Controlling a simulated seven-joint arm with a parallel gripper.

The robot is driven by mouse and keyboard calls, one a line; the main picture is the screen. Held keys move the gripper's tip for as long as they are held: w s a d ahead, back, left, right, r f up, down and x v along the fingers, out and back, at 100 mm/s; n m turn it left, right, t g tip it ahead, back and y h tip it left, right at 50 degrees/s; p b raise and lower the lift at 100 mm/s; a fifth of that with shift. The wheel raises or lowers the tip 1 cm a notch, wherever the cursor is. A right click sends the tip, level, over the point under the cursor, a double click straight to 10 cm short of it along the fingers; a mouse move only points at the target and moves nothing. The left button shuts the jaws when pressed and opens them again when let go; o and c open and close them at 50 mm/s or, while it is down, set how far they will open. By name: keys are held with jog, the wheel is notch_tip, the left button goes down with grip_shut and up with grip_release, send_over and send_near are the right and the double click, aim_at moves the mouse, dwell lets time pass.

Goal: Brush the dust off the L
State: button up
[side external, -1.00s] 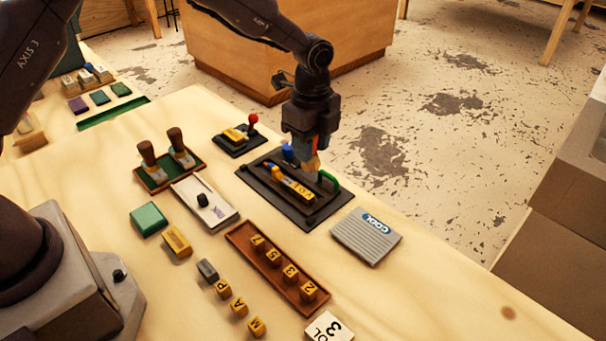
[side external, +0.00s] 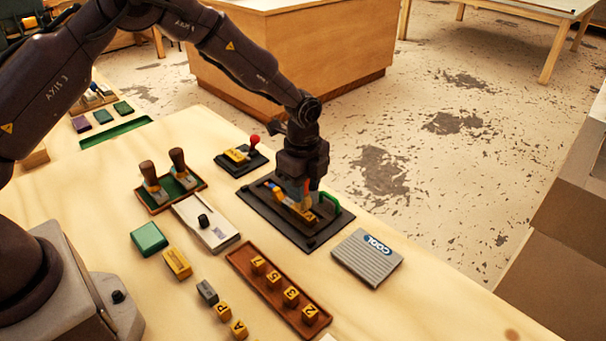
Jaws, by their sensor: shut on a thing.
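My gripper (side external: 304,180) is shut on a small brush (side external: 307,200), of which only a little orange and tan shows below the fingers. The brush is low over the yellow letter blocks (side external: 290,204) in the black frame (side external: 262,211), at the frame's right part. I cannot tell whether its tip touches a block. The gripper and brush cover some of the blocks, so I cannot read an L or see dust on it. A green handle (side external: 331,202) stands close to the right of the brush.
A green tray with two brown-handled tools (side external: 150,172) is at left. A red-knobbed holder (side external: 240,157) stands behind. A grey "COOL" pad (side external: 367,258) lies right of the black frame. A brown rack (side external: 253,283) holds several numbered blocks in front. Bare table lies at right front.

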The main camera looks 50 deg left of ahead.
jog(key=shift+a+f, duration=0.7)
jog(key=shift+f, duration=0.2)
jog(key=shift+a, duration=1.35)
jog(key=d, duration=0.4)
jog(key=shift+r, duration=4.05)
